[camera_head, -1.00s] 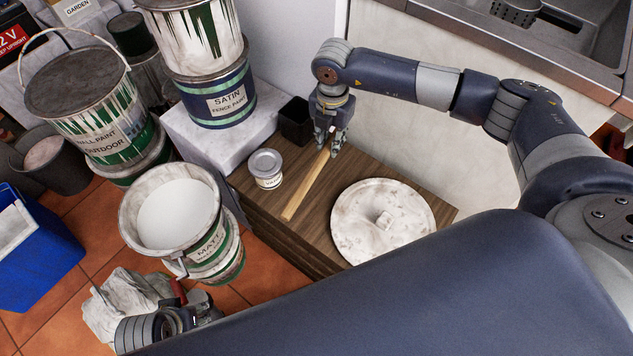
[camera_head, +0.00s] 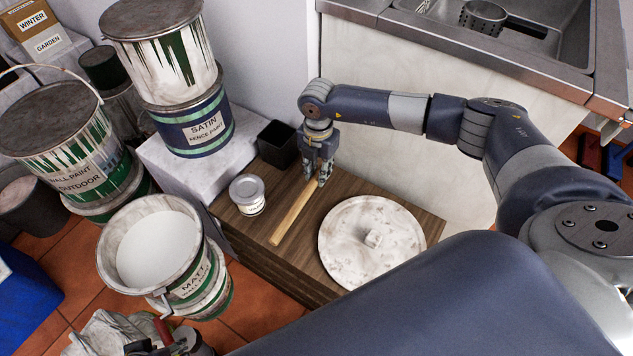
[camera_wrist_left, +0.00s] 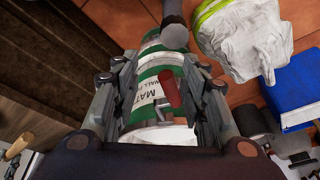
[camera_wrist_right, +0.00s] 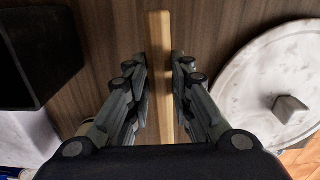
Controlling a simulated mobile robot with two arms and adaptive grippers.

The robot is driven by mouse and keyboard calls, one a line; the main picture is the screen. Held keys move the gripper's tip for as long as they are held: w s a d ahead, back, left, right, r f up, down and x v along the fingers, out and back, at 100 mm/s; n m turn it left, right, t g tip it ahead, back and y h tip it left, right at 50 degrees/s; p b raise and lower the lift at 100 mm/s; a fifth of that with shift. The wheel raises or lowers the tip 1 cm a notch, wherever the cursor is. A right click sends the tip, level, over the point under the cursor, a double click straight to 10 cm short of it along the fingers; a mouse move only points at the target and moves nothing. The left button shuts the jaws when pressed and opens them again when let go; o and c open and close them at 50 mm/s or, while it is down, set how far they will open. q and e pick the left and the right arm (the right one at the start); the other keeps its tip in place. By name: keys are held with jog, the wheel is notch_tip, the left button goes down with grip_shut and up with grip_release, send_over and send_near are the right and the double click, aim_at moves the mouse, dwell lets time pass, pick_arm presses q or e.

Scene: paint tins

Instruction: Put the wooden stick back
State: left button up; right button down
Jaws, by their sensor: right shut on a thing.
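The wooden stick (camera_head: 291,218) lies slantwise on the brown wooden top, between the small white tin and the round white lid. My right gripper (camera_head: 322,178) is at the stick's far end, pointing down and shut on it. In the right wrist view the stick (camera_wrist_right: 159,60) runs between the two fingers (camera_wrist_right: 160,85). My left gripper shows in the left wrist view (camera_wrist_left: 155,95), its fingers wide apart. A red handle (camera_wrist_left: 169,88) appears between them, in front of the Matt wall paint tin (camera_wrist_left: 150,104); no grip on it shows.
The small tin (camera_head: 248,197) stands left of the stick, the round lid (camera_head: 350,262) right of it. A black square pot (camera_head: 277,145) stands close behind. Stacked Satin fence paint tins (camera_head: 205,130) stand on a white block. An open Matt tin (camera_head: 190,290) stands on the floor.

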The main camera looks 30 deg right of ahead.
jog(key=shift+f, duration=0.45)
notch_tip(320, 180, down, 2)
jog(key=shift+s+f, duration=0.1)
jog(key=shift+f, duration=0.3)
pick_arm(q)
jog(key=shift+s+r, duration=0.2)
jog(key=shift+r, duration=0.35)
pick_arm(e)
jog(key=c, duration=1.4)
grip_release()
